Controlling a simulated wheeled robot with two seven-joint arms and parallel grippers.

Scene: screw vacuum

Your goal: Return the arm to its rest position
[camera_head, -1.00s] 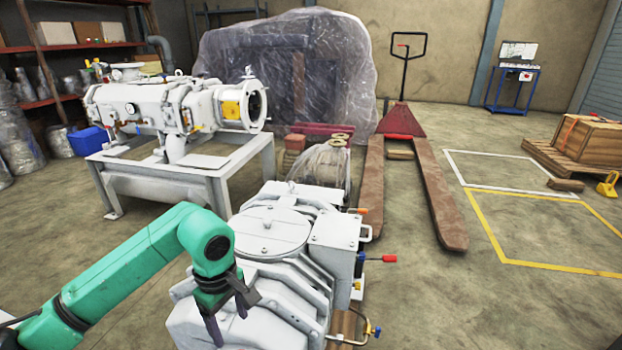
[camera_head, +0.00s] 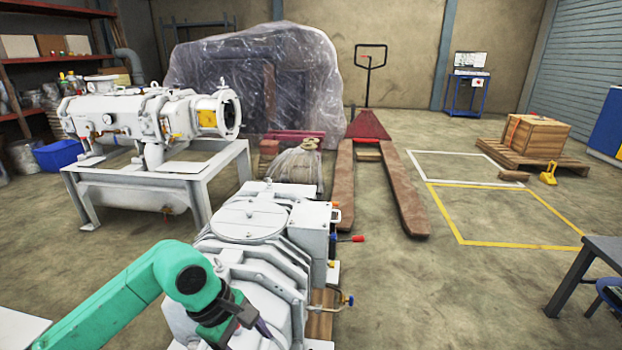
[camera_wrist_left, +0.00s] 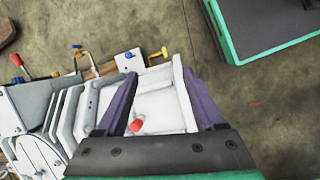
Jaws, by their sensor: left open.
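My left arm, green, comes in from the lower left in the head view. Its left gripper (camera_head: 243,333) hangs over the near left side of the white vacuum pump (camera_head: 262,262). In the left wrist view the gripper (camera_wrist_left: 163,108) shows two purple fingers spread apart. White pump housing (camera_wrist_left: 158,104) and a red knob (camera_wrist_left: 137,125) show beyond and between them. The fingers hold nothing that I can see. Whether a fingertip touches the pump is unclear. My right gripper is not in view.
A larger white machine (camera_head: 150,118) stands on a frame at the left. A red pallet jack (camera_head: 368,130) stands behind the pump. Open floor with white and yellow marked squares (camera_head: 500,243) lies to the right. A dark table (camera_head: 606,247) stands at the right edge.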

